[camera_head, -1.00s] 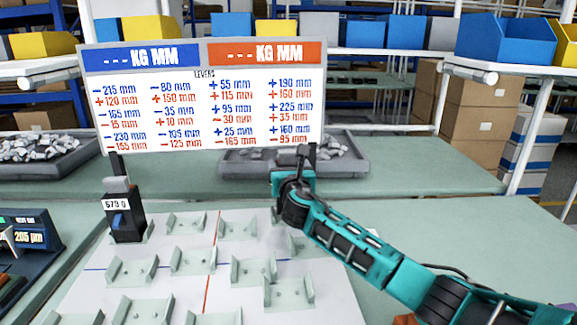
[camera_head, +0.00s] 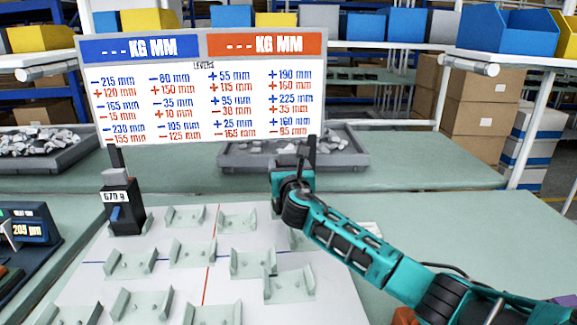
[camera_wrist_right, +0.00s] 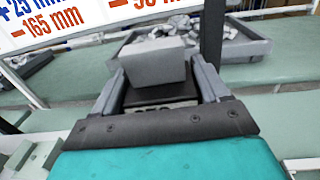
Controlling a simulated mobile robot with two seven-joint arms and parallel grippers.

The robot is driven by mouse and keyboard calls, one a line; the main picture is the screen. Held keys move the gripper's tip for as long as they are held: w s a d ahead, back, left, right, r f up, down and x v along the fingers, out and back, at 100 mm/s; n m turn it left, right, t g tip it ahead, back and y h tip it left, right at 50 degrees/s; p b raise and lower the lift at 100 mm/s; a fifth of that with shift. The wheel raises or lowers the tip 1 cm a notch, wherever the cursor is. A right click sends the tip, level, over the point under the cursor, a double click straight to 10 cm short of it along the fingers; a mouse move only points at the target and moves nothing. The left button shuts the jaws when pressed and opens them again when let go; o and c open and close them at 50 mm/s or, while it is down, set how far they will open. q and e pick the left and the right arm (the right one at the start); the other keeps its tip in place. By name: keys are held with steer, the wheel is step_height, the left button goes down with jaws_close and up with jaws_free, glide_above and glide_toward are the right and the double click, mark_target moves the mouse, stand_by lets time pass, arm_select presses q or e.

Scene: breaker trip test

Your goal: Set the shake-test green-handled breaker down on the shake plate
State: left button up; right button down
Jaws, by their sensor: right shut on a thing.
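My right gripper (camera_head: 293,172) is at the far right part of a white plate (camera_head: 170,240) with several pale cradles (camera_head: 290,285). In the right wrist view its two grey fingers (camera_wrist_right: 160,84) are shut on a grey-topped block (camera_wrist_right: 153,62) with a dark body below. A pale label on that body is mostly hidden. No green handle shows on it, and I cannot tell whether it touches the plate. A black unit (camera_head: 123,222) with a grey top, blue lever and "670 g" label stands at the plate's far left. My left gripper is out of view.
A sign board (camera_head: 205,85) stands on posts behind the plate. Trays of grey pieces (camera_head: 50,150) lie on the green bench (camera_head: 420,180) behind it. A dark device with a display (camera_head: 30,230) is at the left.

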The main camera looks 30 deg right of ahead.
steer(key=shift+f, duration=0.2)
steer(key=shift+c, duration=1.1)
jaws_free()
steer(key=shift+o, duration=1.1)
steer(key=v, duration=1.3)
steer(key=shift+p, duration=0.45)
steer(key=shift+f, duration=0.1)
